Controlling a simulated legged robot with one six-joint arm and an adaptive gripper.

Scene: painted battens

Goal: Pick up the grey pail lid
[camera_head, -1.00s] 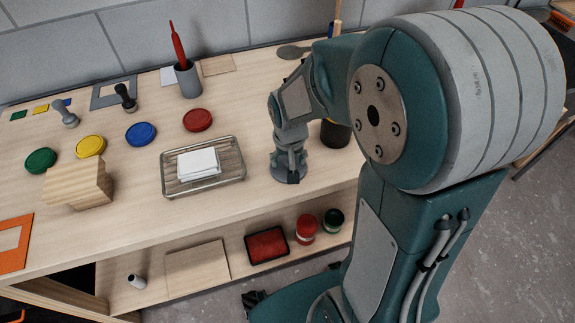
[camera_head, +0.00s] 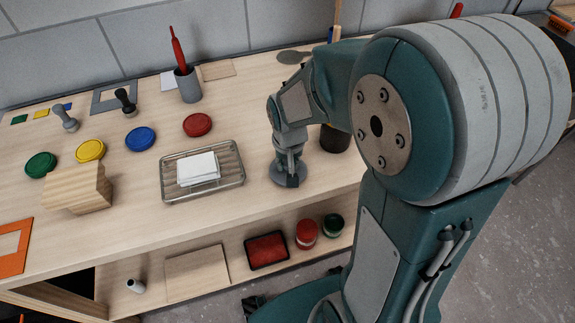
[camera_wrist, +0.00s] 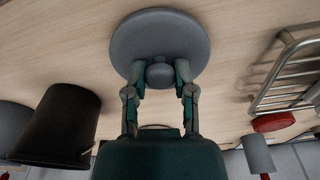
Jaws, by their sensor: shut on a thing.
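The grey pail lid (camera_wrist: 160,35) is a round flat disc with a knob at its middle. In the wrist view my gripper (camera_wrist: 160,74) has its two fingers closed on either side of the knob. In the head view the lid (camera_head: 275,174) shows around my gripper (camera_head: 288,181), at the right part of the bench and right of the wire tray. The gripper points down onto it. I cannot tell whether the lid touches the bench top or is just above it.
The wire tray (camera_head: 203,199) with white cards lies to the left. A dark pail (camera_head: 334,138) stands close behind and right of my gripper; it also shows in the wrist view (camera_wrist: 60,120). Red (camera_head: 198,125) and blue (camera_head: 141,138) discs lie further left. The bench front is clear.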

